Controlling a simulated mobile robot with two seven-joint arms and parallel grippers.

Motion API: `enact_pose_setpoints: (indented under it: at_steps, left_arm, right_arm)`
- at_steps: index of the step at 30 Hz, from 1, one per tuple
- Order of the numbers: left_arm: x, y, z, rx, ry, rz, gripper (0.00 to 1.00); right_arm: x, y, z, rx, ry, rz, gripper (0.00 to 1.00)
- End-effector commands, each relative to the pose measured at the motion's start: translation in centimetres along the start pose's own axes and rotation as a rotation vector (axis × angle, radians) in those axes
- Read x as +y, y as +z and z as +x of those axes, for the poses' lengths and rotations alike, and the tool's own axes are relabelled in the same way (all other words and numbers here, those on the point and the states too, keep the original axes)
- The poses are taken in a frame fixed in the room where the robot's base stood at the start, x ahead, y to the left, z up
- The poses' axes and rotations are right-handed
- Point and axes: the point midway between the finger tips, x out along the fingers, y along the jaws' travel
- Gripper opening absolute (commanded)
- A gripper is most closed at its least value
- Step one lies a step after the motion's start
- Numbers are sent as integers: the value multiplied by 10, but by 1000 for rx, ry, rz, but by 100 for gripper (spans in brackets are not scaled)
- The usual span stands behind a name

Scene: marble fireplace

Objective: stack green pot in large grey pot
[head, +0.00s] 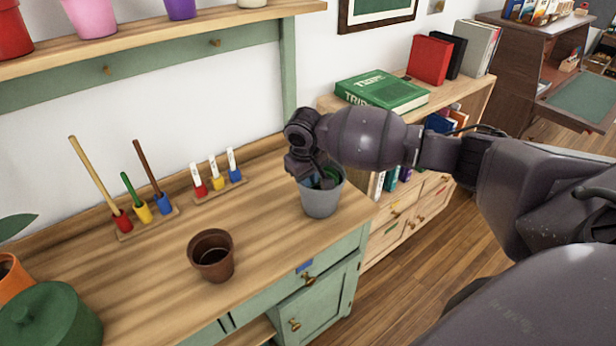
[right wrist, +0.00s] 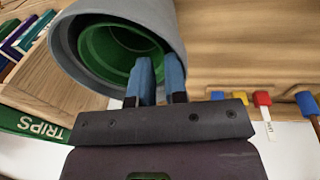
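The large grey pot (head: 321,203) stands upright at the right end of the wooden worktop. The green pot (right wrist: 100,62) sits inside the grey pot (right wrist: 68,45) in the right wrist view, its rim below the grey rim. In the head view only a little green shows past my gripper. My right gripper (head: 322,181) reaches down into the pots. Its two blue-tipped fingers (right wrist: 158,68) stand a little apart, one over the green pot's inside and one near the grey rim. Contact with the pot wall is not clear. My left gripper is not in view.
A brown pot (head: 212,256) stands left of the grey pot, with bare worktop between. Behind are peg stands (head: 148,218). A dark green lidded pot (head: 48,318) and an orange pot (head: 12,280) are at left. A bookcase with a green book (head: 382,91) adjoins on the right.

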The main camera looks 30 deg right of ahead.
Motion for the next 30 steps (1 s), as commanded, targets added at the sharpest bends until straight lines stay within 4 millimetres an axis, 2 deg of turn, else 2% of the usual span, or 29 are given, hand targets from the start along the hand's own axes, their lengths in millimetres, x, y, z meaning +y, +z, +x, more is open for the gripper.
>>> enact_pose_setpoints:
  at_steps: [7, 11, 18, 24, 30]
  left_arm:
    - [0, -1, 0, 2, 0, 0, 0]
    - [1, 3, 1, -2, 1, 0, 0]
    - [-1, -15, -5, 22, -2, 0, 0]
    - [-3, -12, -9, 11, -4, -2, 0]
    - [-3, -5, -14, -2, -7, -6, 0]
  right_arm:
    - [1, -1, -2, 1, 1, 0, 14]
    - [2, -2, -12, 2, 2, 0, 14]
    - [2, -2, -61, 7, 1, 1, 14]
    - [2, -2, -99, 6, 1, 1, 14]
    - [2, -2, -124, 3, 0, 1, 14]
